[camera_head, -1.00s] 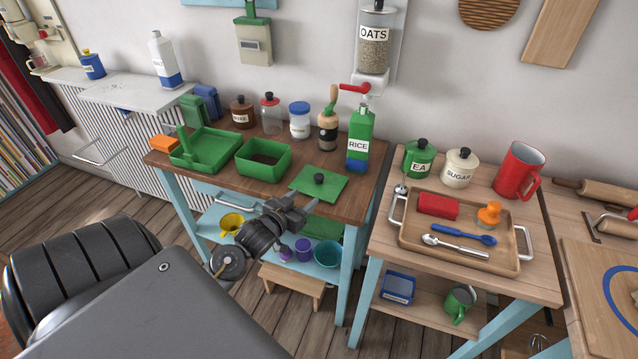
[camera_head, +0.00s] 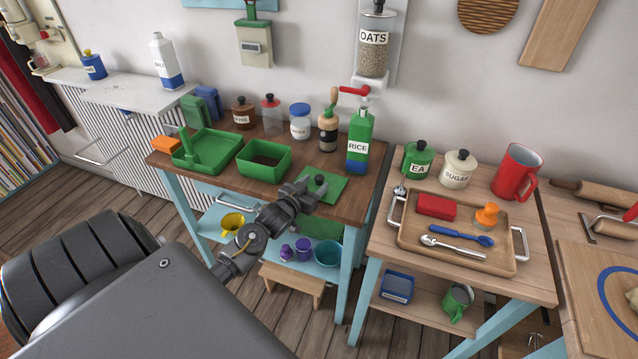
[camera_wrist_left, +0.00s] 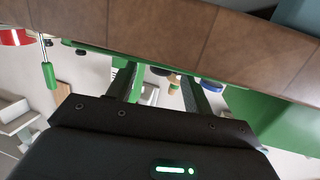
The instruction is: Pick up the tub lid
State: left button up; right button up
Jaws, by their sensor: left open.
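The tub lid is a flat green square (camera_head: 334,188) with a black knob (camera_head: 319,180). It lies near the front right of the dark wooden table, beside the open green tub (camera_head: 264,172). My left gripper (camera_head: 308,189) is open in front of the lid, its fingertips overlapping the lid's near left part in the head view. I cannot tell whether it touches the lid. In the left wrist view my two fingers (camera_wrist_left: 160,88) are apart with no lid clearly held between them. My right gripper is not in view.
A green tray (camera_head: 208,153) stands left of the tub. The rice bottle (camera_head: 359,140) and a pepper mill (camera_head: 328,130) stand behind the lid. The table's front edge is just below the gripper. A wooden tray (camera_head: 410,236) with utensils sits on the right table.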

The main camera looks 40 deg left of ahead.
aim_at(317, 181)
pick_arm(q)
jog(key=x, duration=0.4)
jog(key=shift+a+f+p, duration=0.15)
jog(key=shift+p, duration=0.25)
jog(key=shift+c, duration=0.2)
jog(key=c, duration=0.9)
jog(key=shift+c, duration=0.7)
jog(key=shift+r, duration=0.2)
